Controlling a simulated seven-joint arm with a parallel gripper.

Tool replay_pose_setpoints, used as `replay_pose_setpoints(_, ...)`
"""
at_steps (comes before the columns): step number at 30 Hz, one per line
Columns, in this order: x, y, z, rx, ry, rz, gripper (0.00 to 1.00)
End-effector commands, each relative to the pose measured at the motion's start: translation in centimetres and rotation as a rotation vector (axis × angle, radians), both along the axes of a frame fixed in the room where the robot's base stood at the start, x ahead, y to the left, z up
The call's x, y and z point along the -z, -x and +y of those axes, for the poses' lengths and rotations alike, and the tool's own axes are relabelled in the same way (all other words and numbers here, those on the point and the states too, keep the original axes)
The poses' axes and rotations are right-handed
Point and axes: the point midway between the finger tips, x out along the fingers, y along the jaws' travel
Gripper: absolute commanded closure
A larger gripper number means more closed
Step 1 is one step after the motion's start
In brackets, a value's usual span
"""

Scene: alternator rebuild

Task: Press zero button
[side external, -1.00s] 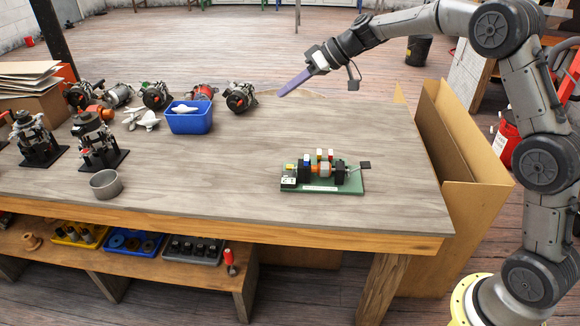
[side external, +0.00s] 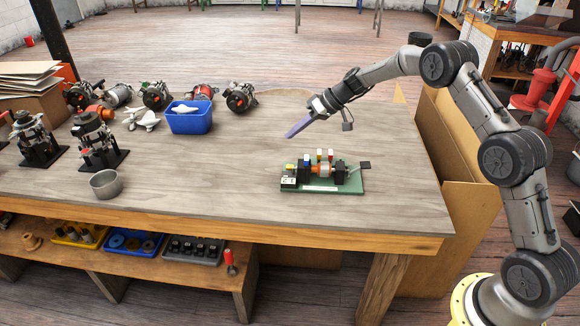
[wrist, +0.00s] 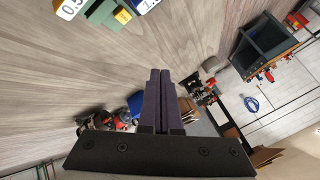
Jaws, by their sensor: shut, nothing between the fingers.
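The green test rig (side external: 322,188) stands on the table, with a white display block at its left end. In the wrist view the rig's green base (wrist: 98,45) is at the top left, with a yellow button (wrist: 122,16) bearing lettering too small to read and a white display (wrist: 70,8) that is partly cut off. My gripper (side external: 288,136) is shut and empty, its purple fingers above and behind the rig, not touching it. Its closed fingers also show in the wrist view (wrist: 160,73).
A blue bin (side external: 190,122) with white parts stands at the back of the table. Several alternators are along the back and left. A metal cup (side external: 105,184) is at the front left. The tabletop around the rig is clear.

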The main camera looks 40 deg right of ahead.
Motion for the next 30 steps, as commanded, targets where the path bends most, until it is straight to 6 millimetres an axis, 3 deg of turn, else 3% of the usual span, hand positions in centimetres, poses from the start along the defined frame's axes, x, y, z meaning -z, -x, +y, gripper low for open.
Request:
replay_pose_setpoints(5,1.3,0.0,0.0,0.002,-0.001,0.002,1.00)
replay_pose_setpoints(18,6.9,0.1,0.0,0.000,-0.002,0.004,1.00)
replay_pose_setpoints(30,8.8,0.0,0.0,-0.001,0.000,0.001,1.00)
